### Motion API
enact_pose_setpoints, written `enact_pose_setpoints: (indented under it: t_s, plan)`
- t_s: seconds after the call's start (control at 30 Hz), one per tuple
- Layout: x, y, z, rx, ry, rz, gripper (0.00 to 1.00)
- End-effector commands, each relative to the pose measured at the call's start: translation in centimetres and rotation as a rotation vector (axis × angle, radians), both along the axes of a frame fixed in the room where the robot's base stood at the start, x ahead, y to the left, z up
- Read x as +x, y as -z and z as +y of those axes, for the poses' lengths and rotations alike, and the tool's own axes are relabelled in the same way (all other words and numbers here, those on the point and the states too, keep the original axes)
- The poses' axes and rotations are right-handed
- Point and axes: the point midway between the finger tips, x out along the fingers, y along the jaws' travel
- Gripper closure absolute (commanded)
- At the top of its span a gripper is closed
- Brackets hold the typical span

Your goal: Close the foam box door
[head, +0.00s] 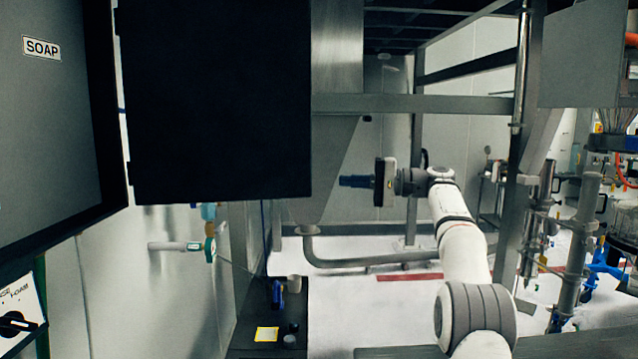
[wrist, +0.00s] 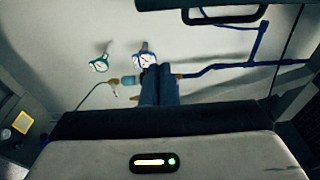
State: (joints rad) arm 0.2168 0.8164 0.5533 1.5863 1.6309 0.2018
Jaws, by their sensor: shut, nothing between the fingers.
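My gripper (head: 343,181) has blue fingers pointing left, a short way right of the door's lower right edge in the picture. They look apart, but depth is hard to judge. In the wrist view my gripper (wrist: 160,68) has its fingers together and empty. The inner side of the door is in shadow.
A switch panel (head: 17,312) marked FOAM sits below the box. A gauge with a pipe (head: 209,248) is on the wall below the door. A dark bench (head: 270,340) holds a yellow note (head: 266,334) and small items. A steel frame (head: 415,104) stands behind my arm.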

Motion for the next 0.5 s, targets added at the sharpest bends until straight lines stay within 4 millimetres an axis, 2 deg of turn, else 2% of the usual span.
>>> enact_pose_setpoints:
  t_s: [0.4,0.5]
  plan:
    - [1.3,-0.3,8.8,-0.003,-0.002,0.001,1.0]
    - [0.4,0.0,8.5,-0.003,0.003,0.001,1.0]
